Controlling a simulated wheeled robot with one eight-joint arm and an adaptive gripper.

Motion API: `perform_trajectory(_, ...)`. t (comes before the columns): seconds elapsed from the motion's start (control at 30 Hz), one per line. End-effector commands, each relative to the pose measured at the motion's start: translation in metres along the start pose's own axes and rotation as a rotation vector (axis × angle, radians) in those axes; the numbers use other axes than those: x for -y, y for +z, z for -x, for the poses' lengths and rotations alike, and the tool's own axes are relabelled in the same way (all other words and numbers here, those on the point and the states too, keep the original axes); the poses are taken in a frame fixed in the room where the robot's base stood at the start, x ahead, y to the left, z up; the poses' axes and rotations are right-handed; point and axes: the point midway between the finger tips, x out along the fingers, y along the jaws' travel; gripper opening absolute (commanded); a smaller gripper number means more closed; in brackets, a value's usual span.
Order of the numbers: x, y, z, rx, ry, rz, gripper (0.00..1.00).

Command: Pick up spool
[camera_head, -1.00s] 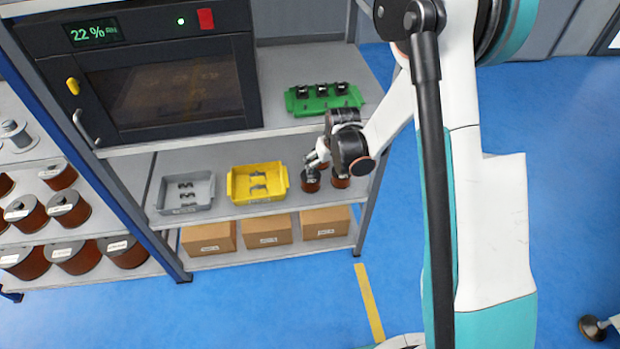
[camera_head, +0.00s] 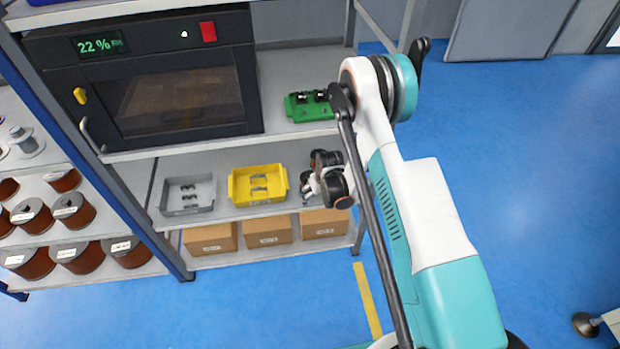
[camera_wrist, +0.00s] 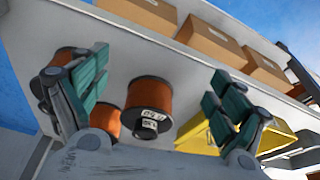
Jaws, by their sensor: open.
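In the wrist view a copper-brown spool (camera_wrist: 150,102) with black flanges and a white label stands between the two green-padded fingers of my gripper (camera_wrist: 158,75). The fingers are open, with a gap on each side of the spool. A second spool (camera_wrist: 60,68) is beside the left finger, partly covered by it. A third spool (camera_wrist: 106,122) shows partly behind the left finger.
The yellow bin (camera_head: 233,192) stands close to the gripper, also in the wrist view (camera_wrist: 190,137). A grey bin (camera_head: 165,205) is further left. Cardboard boxes (camera_head: 268,232) sit below. The upper shelf holds a green tray (camera_head: 310,113) and an oven (camera_head: 180,100).

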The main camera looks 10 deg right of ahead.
Motion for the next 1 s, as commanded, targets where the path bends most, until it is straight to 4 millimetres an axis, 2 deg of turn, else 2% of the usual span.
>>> perform_trajectory(0.03,0.0,-0.01,-0.003,-0.001,0.0,0.001,0.89)
perform_trajectory(0.2,0.0,-0.038,-0.014,0.0,0.0,0.001,0.89)
perform_trajectory(0.53,0.0,-0.063,-0.019,0.0,0.0,0.001,0.89)
perform_trajectory(0.73,0.001,-0.095,-0.029,0.0,0.0,0.001,0.89)
perform_trajectory(0.8,0.0,-0.092,-0.042,0.0,0.0,0.001,0.89)
perform_trajectory(1.0,0.0,-0.093,-0.056,0.0,0.0,0.0,0.89)
